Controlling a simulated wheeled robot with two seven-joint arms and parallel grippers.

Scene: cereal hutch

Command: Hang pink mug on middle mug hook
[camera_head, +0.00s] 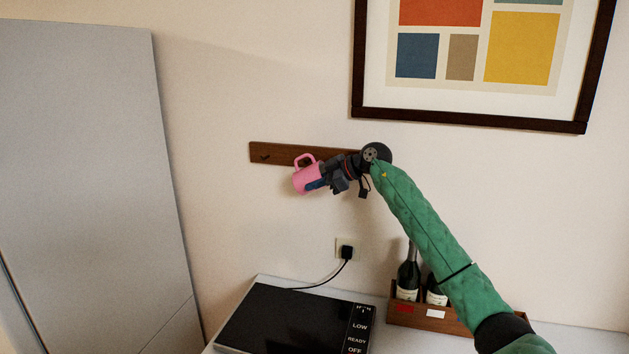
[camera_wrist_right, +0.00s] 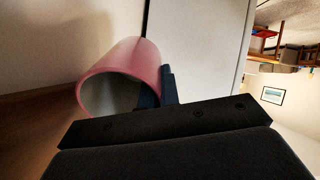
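The pink mug (camera_head: 306,180) is held in front of the wooden hook rail (camera_head: 262,153) on the wall, tilted, with its handle up. My right gripper (camera_head: 315,184) is shut on the mug's wall on its right side. In the right wrist view the mug (camera_wrist_right: 149,56) shows its open rim, and dark fingers (camera_wrist_right: 158,92) grip its right edge. One dark hook (camera_head: 265,157) shows at the rail's left end. The middle hook is hidden behind the mug and my right arm. I cannot tell whether the handle touches a hook. My left gripper is not in view.
A framed picture (camera_head: 366,100) hangs above right of the rail. Below are a black warming plate (camera_head: 285,320), a wall socket with a plug (camera_head: 346,251), and a wooden box (camera_head: 400,312) with bottles. A tall grey panel (camera_head: 90,180) stands at left.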

